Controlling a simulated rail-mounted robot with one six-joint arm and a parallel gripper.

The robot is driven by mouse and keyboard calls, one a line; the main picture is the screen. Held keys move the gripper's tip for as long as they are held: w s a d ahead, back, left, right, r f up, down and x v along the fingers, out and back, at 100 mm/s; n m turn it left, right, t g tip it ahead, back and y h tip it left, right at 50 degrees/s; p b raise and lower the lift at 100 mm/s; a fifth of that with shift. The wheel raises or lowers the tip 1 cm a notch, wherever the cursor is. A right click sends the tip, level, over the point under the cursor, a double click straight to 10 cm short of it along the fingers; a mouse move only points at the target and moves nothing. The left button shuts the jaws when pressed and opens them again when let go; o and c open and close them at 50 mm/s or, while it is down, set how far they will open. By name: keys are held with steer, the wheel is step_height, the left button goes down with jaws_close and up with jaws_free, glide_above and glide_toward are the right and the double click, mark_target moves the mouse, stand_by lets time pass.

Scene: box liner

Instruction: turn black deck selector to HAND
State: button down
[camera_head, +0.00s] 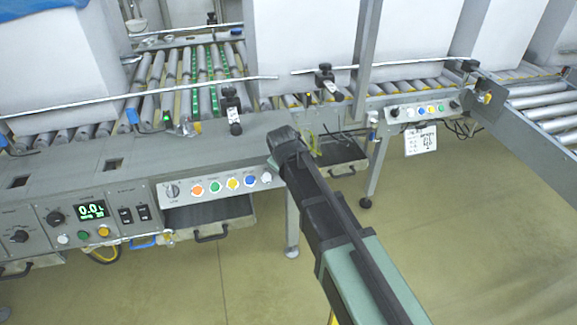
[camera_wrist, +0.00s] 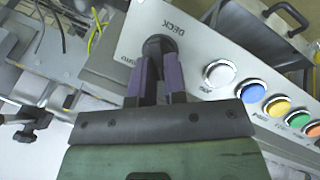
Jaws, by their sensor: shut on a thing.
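The black deck selector (camera_wrist: 160,43) is a round dark knob on a pale grey panel in the wrist view, beside the upside-down word DECK. My gripper (camera_wrist: 161,68) is shut on it, with one purple-grey finger on each side. The fingers cover part of the knob, and which position it points to cannot be told. Small lettering beside the knob is too small to read surely. In the head view my arm reaches to the right end of the front control panel (camera_head: 214,202), and it hides the selector and the fingertips.
A white button (camera_wrist: 220,74) sits next to the selector, followed by blue (camera_wrist: 250,91), yellow (camera_wrist: 278,107) and other buttons. Another selector (camera_head: 173,190) is at the panel's left. A black drawer handle (camera_wrist: 287,17) juts out near the panel. Rollers and large white boxes stand behind.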

steer(key=shift+f+n, duration=0.15)
steer(key=shift+n, duration=0.55)
steer(key=shift+t, duration=0.3)
steer(key=c, duration=1.2)
jaws_free()
steer(key=shift+a, duration=0.1)
steer(key=shift+o, duration=0.2)
steer(key=shift+f, duration=0.1)
steer(key=p+v, duration=0.9)
steer(key=v, duration=0.1)
steer(key=shift+a+r, duration=0.15)
steer(key=shift+r, duration=0.25)
steer(key=shift+s, duration=0.15)
